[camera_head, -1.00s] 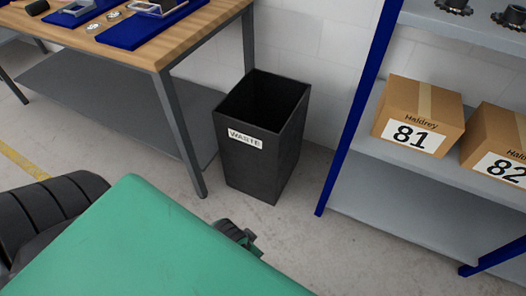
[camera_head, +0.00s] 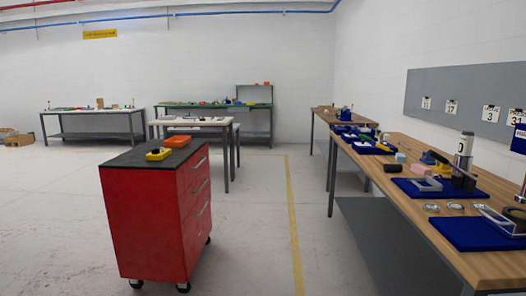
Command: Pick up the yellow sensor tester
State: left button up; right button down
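A small yellow device (camera_head: 158,154), which looks like the yellow sensor tester, lies on the dark top of a red drawer cabinet (camera_head: 150,228) left of centre. It has a dark patch on its upper side; finer detail is too small to read. An orange box-like item (camera_head: 177,142) lies just behind it on the same top. Neither of my grippers shows in this view, and nothing is touching the yellow device.
A wooden workbench (camera_head: 440,215) with blue trays and parts runs along the right. Other benches (camera_head: 215,122) stand behind the cabinet. Open floor with a yellow line (camera_head: 293,225) lies between cabinet and wooden bench. The cabinet has wheels.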

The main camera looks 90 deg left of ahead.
aim_at(156, 153)
jog(key=u, duration=3.5)
